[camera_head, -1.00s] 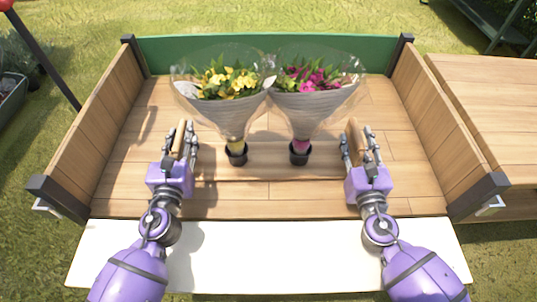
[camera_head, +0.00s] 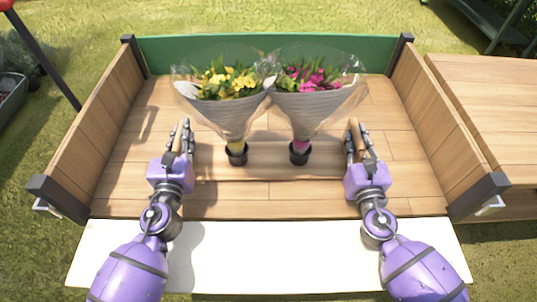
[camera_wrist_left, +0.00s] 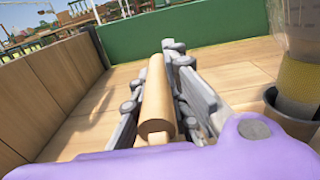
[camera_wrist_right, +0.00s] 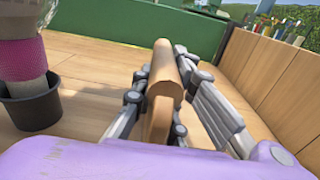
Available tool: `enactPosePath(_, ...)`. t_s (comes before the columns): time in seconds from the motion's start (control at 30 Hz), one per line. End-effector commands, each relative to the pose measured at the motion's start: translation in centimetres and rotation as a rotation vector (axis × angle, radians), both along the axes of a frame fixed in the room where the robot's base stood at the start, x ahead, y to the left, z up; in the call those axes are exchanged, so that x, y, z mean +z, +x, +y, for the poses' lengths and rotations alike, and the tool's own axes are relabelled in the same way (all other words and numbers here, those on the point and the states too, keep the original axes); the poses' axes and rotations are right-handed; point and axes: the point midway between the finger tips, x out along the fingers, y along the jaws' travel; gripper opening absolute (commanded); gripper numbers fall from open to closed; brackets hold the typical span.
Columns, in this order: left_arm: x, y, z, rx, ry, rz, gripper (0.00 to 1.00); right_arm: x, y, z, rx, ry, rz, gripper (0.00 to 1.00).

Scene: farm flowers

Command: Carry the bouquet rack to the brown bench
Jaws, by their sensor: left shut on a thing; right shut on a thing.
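The bouquet rack (camera_head: 268,160) is a low wooden board on the cart floor, with a round wooden handle at each end. It bears two wrapped bouquets, upright in dark cups: a yellow one (camera_head: 228,95) on the left and a magenta one (camera_head: 312,90) on the right. My left gripper (camera_head: 181,140) is shut on the left handle (camera_wrist_left: 155,100). My right gripper (camera_head: 357,140) is shut on the right handle (camera_wrist_right: 163,75). The brown bench (camera_head: 490,105) is the plank surface at the right, partly out of view.
The rack is inside a wooden cart with side walls (camera_head: 88,125) (camera_head: 435,120) and a green back wall (camera_head: 265,45). A white ledge (camera_head: 270,255) lies at the open front. The right wall stands between the rack and the bench. The visible bench top is bare.

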Motion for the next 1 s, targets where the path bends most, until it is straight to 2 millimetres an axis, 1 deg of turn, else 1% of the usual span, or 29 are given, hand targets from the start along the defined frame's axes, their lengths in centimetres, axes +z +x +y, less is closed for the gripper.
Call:
enactPosePath(0.27, 0.4, 0.0, -0.2, -0.004, 0.0, -0.005, 0.0, 0.4, 0.0, 0.2, 0.003, -0.006, -0.005, 0.0)
enactPosePath(0.37, 0.9, 0.1, -0.2, -0.005, 0.0, -0.008, 0.0, 0.9, 0.1, 0.2, 0.004, -0.006, -0.009, 0.0)
enactPosePath(0.57, 3.2, 0.2, -0.2, -0.006, 0.001, -0.023, 0.0, 3.1, 0.2, 0.2, 0.004, -0.006, -0.022, 0.0)
enactPosePath(0.8, 6.7, 0.3, -0.3, -0.006, 0.0, -0.044, 0.0, 6.6, 0.4, 0.2, 0.005, -0.006, -0.043, 0.0)
enactPosePath(0.9, 7.8, 0.4, -0.3, -0.007, 0.001, -0.051, 0.0, 7.7, 0.4, 0.2, 0.005, -0.007, -0.049, 0.0)
enactPosePath(1.0, 8.3, 0.4, -0.3, -0.007, 0.001, -0.054, 0.0, 8.2, 0.4, 0.2, 0.006, -0.006, -0.051, 0.0)
